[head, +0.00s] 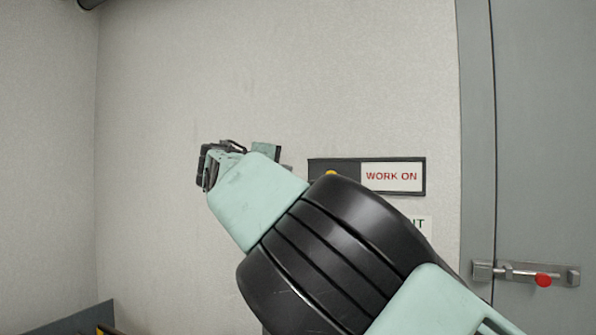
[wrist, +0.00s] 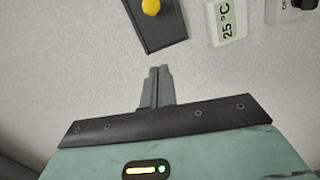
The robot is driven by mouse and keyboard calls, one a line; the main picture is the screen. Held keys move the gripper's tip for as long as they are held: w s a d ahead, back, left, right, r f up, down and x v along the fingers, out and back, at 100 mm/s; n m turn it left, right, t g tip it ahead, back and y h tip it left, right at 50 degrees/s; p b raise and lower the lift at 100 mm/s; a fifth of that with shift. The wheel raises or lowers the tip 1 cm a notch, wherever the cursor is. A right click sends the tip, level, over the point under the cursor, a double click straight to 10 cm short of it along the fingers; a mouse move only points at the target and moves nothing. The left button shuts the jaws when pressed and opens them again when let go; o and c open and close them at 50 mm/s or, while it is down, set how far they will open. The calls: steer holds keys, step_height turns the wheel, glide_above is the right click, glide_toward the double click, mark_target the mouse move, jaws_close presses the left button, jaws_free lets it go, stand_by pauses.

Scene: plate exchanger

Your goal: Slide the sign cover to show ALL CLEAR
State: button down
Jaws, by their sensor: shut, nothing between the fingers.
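The sign (head: 393,177) is on the back wall in the head view, in a dark frame. Its right half shows WORK ON in red on white. A dark cover (head: 345,165) with a yellow knob (head: 331,173) is over its left half; my arm partly hides that end. In the wrist view the dark cover (wrist: 158,32) and its yellow knob (wrist: 150,7) show at the top edge, partly cut off. My gripper (wrist: 160,72) is shut and empty, with its fingertips below the cover in that picture and apart from the knob. The ALL CLEAR text does not show.
A display reading 25 °C (wrist: 228,20) is on the wall beside the cover in the wrist view. A grey door (head: 545,130) with a bolt and red knob (head: 543,280) stands at the right. A partly hidden white notice (head: 420,223) is below the sign. The wall at left is bare.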

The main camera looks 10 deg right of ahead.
steer(key=shift+w+d+f+p, duration=0.15)
steer(key=shift+w+d+p, duration=0.8)
steer(key=shift+d, duration=0.65)
steer(key=shift+w+d+f+p, duration=0.2)
steer(key=shift+w+d+p, duration=0.45)
steer(key=shift+d+p, duration=0.7)
steer(key=shift+w+d+f+p, duration=0.15)
steer(key=shift+w+d+p, duration=0.7)
steer(key=shift+d, duration=0.95)
steer(key=shift+s+d+b, duration=1.6)
steer(key=shift+d+b, duration=0.55)
steer(key=shift+b, duration=0.8)
steer(key=shift+s+d+b, duration=1.55)
steer(key=shift+d+b, duration=0.6)
steer(key=shift+b, duration=0.85)
steer(key=shift+s+d+b, duration=1.6)
steer(key=shift+d+b, duration=0.55)
steer(key=shift+b, duration=0.8)
steer(key=shift+r, duration=0.1)
